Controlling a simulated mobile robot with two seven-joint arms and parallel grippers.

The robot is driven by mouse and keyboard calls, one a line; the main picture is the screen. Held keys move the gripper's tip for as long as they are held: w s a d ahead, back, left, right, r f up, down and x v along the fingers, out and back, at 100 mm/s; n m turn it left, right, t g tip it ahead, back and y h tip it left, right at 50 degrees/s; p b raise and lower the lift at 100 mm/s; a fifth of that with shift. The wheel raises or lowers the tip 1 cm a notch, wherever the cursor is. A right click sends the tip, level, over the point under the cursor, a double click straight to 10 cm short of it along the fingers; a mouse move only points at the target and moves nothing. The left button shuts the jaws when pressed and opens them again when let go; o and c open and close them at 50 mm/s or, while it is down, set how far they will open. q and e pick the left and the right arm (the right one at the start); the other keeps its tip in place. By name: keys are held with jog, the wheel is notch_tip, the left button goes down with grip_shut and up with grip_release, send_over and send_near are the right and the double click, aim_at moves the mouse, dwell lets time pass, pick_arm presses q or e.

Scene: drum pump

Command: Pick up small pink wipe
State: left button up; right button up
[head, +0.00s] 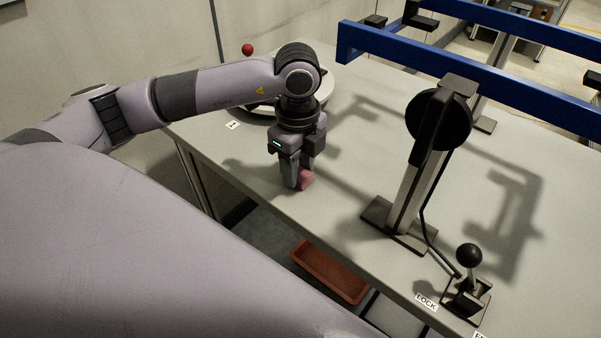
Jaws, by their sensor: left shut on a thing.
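The small pink wipe (307,181) is at the fingertips of my left gripper (298,184), near the front edge of the table. My left gripper points down and is shut on the wipe. Part of the wipe is hidden behind the fingers. I cannot tell whether the wipe touches the table top. My right gripper is not in view.
A round pale tray (322,86) lies behind my left wrist, with a red ball knob (247,49) nearby. A black-wheeled post (405,195) and a ball-topped lever (468,257) stand to the right. Blue rails (480,72) cross behind. A reddish bin (330,271) sits below the table edge.

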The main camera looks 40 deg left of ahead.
pick_arm(q)
jog(key=shift+r, duration=0.15)
notch_tip(320, 180, up, 10)
notch_tip(320, 180, up, 10)
jog(key=p, duration=0.3)
send_over(299, 171)
jog(key=o, duration=0.4)
jog(key=c, duration=0.3)
